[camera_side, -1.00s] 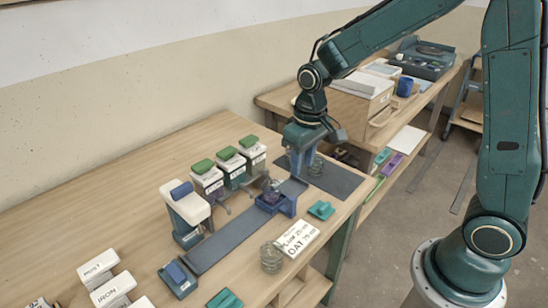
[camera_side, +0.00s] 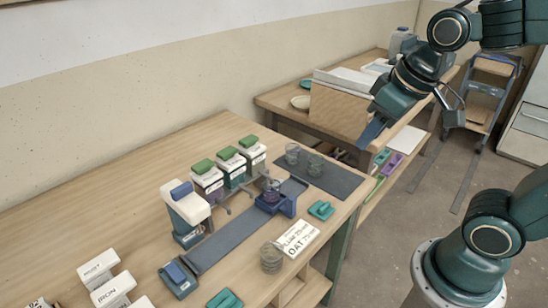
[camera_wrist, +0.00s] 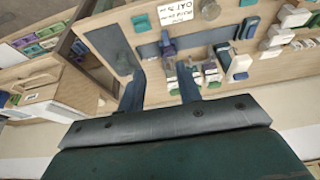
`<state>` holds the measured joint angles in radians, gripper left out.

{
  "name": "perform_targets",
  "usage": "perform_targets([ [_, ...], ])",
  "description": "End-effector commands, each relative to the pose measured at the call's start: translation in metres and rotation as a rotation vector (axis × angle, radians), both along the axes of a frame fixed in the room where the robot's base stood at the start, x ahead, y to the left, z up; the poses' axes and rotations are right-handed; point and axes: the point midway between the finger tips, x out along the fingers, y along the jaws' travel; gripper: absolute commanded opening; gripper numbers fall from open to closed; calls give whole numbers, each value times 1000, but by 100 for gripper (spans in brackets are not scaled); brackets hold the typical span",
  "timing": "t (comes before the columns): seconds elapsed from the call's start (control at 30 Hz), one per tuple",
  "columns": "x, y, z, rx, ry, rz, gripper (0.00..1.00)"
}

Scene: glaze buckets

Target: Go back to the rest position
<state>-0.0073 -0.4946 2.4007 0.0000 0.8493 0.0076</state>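My gripper (camera_side: 374,132) is raised in the air at the upper right in the side view, in front of the back bench and well clear of the main bench. In the wrist view my gripper (camera_wrist: 160,90) shows two blue fingers spread apart. I see nothing held between them.
The main bench (camera_side: 130,165) holds green-lidded containers (camera_side: 230,160), a white and blue dispenser (camera_side: 187,212), a dark rail (camera_side: 225,240), a blue holder (camera_side: 275,202), a sign (camera_side: 298,238) and stacked glass (camera_side: 271,257). A step stool (camera_side: 490,95) stands at the back right.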

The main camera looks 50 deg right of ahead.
Motion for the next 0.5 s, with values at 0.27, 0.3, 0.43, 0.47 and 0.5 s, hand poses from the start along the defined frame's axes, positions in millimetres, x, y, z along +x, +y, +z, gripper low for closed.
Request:
perform_targets([
  [0.27, -40, -1, 8, -2, -79, -1, 34],
  [0.3, -43, -2, 9, -2, -86, -1, 34],
  [0.43, -51, -2, 9, -3, -102, 0, 34],
  [0.47, -52, -2, 9, -3, -103, 0, 34],
  [0.5, -53, -2, 9, -3, -105, -1, 34],
])
